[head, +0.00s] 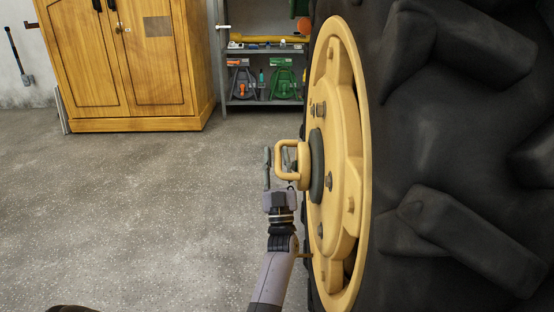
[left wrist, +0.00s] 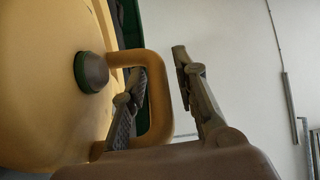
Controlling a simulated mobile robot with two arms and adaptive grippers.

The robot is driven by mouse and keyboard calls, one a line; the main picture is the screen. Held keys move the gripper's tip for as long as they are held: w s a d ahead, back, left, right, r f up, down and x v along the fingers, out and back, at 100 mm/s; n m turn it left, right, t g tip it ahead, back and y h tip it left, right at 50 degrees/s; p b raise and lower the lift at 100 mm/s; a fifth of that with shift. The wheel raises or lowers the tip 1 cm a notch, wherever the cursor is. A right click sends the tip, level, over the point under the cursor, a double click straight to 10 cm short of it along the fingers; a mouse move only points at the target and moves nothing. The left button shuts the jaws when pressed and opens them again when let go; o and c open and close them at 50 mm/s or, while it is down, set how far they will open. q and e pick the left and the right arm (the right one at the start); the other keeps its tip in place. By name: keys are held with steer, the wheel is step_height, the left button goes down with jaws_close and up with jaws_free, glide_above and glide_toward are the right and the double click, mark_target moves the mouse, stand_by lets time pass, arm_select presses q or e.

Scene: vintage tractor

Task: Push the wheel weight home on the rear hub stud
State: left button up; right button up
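The yellow wheel weight (head: 303,166) with its loop handle (head: 280,158) sits at the middle of the tractor's yellow rear wheel, in front of a dark round hub disc (head: 317,165). The hub stud cannot be made out behind the weight. My left gripper (head: 277,167) is open at the handle. In the left wrist view one finger reaches inside the yellow handle (left wrist: 161,110) and the other stands outside it, with a gap to the bar. A dark round knob (left wrist: 93,72) shows on the yellow surface there. My right gripper is not in view.
The yellow rim (head: 348,110) with bolts and the big black tyre (head: 450,130) fill the right side. A wooden cabinet (head: 125,60) and a metal shelf (head: 264,100) with tools stand at the back. The speckled floor on the left is clear.

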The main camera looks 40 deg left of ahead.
arm_select(q)
steer(key=shift+o, duration=0.6)
steer(key=shift+d+r, duration=0.1)
steer(key=shift+r, duration=0.1)
steer(key=shift+w+f, duration=0.1)
steer(key=shift+f, duration=0.2)
steer(key=v, duration=1.2)
